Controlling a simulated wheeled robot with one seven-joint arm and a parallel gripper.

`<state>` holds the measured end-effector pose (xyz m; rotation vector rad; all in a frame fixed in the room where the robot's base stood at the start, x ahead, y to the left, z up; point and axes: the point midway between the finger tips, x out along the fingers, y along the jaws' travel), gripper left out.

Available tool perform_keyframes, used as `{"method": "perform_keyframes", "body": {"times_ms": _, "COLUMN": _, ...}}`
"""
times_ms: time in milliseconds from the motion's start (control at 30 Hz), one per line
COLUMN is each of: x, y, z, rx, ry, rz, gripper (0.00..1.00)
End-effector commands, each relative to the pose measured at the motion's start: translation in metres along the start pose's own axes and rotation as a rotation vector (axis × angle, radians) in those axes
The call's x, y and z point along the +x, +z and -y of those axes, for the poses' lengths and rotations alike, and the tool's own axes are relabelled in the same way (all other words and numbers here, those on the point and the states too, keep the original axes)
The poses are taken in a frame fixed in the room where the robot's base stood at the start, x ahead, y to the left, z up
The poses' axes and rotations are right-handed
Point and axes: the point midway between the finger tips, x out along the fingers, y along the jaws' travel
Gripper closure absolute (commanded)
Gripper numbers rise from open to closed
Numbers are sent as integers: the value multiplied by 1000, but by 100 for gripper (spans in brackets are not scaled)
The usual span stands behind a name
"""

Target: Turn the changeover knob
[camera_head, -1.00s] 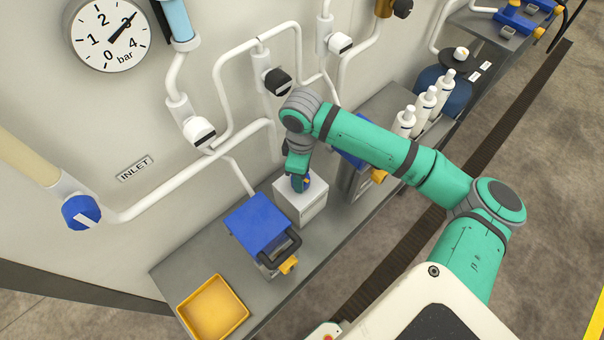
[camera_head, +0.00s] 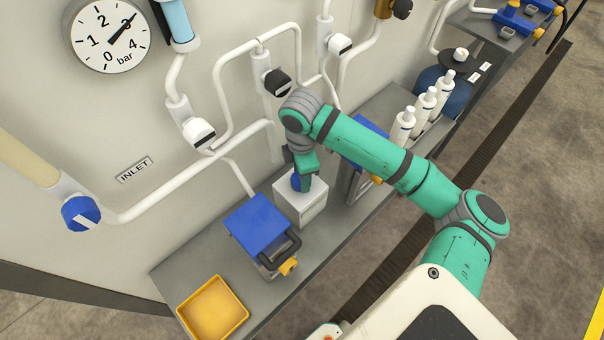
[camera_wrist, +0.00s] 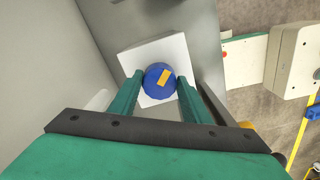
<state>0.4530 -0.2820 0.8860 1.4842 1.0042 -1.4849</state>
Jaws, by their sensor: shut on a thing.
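The changeover knob is a round blue knob with a yellow mark on top. It sits on a white box (camera_head: 305,207) on the grey bench, between two blue-topped units. In the wrist view the knob (camera_wrist: 160,80) lies between my two green fingers, with the white box (camera_wrist: 132,62) behind it. My gripper (camera_wrist: 160,88) is shut on the knob, one finger at each side. In the head view my arm comes down from above and partly hides the knob (camera_head: 296,181).
A blue-topped unit (camera_head: 258,224) with a dark handle stands left of the box. A yellow tray (camera_head: 213,308) lies at the bench's front left. Several white bottles (camera_head: 414,114) stand to the right. White pipes, black and white valve handles and a gauge (camera_head: 111,35) are on the wall.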

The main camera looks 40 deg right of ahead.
Motion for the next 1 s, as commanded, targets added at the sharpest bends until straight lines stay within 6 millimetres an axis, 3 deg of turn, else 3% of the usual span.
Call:
{"method": "perform_keyframes", "body": {"times_ms": 333, "x": -1, "y": -3, "z": -1, "rx": -8, "ry": 4, "rz": -6, "gripper": 79}}
{"method": "perform_keyframes", "body": {"times_ms": 367, "x": -1, "y": -3, "z": -1, "rx": -8, "ry": 4, "rz": -6, "gripper": 54}}
{"method": "perform_keyframes", "body": {"times_ms": 433, "x": -1, "y": -3, "z": -1, "rx": -8, "ry": 4, "rz": -5, "gripper": 38}}
{"method": "perform_keyframes", "body": {"times_ms": 767, "x": -2, "y": -1, "z": 0, "rx": -4, "ry": 2, "rz": -2, "gripper": 38}}
{"method": "perform_keyframes", "body": {"times_ms": 1000, "x": -30, "y": -1, "z": -1, "rx": -6, "ry": 4, "rz": -1, "gripper": 38}}
